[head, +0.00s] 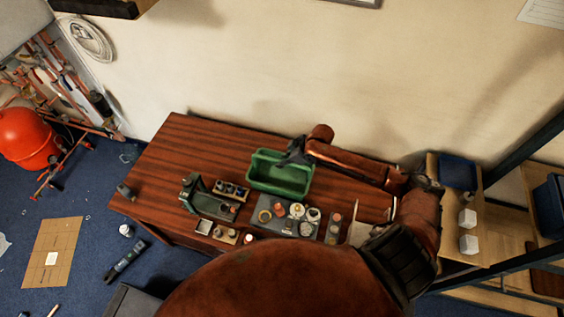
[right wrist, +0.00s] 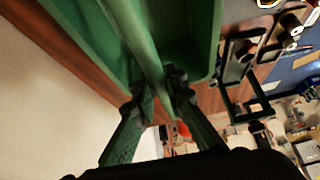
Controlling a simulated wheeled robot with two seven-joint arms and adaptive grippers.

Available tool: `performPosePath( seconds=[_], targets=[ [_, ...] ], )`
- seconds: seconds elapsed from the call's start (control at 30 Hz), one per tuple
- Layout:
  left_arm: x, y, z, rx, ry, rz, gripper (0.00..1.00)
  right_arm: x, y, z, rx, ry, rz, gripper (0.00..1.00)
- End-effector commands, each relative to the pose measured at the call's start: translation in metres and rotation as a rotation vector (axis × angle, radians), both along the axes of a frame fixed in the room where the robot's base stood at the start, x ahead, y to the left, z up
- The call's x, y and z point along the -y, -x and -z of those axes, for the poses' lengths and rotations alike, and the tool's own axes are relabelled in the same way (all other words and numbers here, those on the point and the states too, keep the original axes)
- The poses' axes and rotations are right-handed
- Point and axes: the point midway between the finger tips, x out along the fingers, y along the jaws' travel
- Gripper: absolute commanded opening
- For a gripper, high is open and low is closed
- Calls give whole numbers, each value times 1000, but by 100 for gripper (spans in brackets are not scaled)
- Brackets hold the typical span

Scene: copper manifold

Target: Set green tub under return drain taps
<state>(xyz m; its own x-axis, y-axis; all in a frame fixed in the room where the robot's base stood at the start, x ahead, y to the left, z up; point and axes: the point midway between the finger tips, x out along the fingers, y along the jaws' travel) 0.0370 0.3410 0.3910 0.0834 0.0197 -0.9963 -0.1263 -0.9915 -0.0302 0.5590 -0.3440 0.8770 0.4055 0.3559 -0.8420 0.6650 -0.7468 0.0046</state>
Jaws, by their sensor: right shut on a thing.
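The green tub (head: 280,182) is a rectangular open box at the back middle of the wooden table. My right gripper (head: 296,153) is at its far right rim. In the right wrist view the two fingers (right wrist: 160,98) are shut on a wall of the green tub (right wrist: 190,45). I cannot tell whether the tub rests on the table or is slightly raised. Copper pipework (head: 50,72) is on the far left wall; I cannot make out the return drain taps. My left gripper is not in view.
A grey mat (head: 264,227) with several small round parts lies in front of the tub, beside small trays (head: 231,190). A red tank (head: 27,138) stands left. Cardboard (head: 45,265) and a tool (head: 124,262) lie on the blue floor.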

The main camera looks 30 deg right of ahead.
Motion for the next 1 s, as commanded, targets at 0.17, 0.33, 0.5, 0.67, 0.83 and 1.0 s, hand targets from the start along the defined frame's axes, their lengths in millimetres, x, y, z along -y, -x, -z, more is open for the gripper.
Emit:
performPosePath(
  seconds=[0.17, 0.33, 0.5, 0.67, 0.83, 1.0],
  targets=[
    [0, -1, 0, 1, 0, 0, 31, 0, -2, 2, 5, 0, 0, 0],
    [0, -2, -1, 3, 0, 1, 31, 0, -1, 4, 4, 0, -1, 0],
    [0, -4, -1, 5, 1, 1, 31, 0, -1, 5, 2, 0, 0, 20],
    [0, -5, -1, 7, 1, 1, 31, 0, -1, 5, 2, 0, 0, 29],
    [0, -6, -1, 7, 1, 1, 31, 0, -1, 6, 2, 0, 0, 29],
    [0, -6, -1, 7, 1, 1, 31, 2, 0, 1, 2, 2, -1, 29]
  ],
)
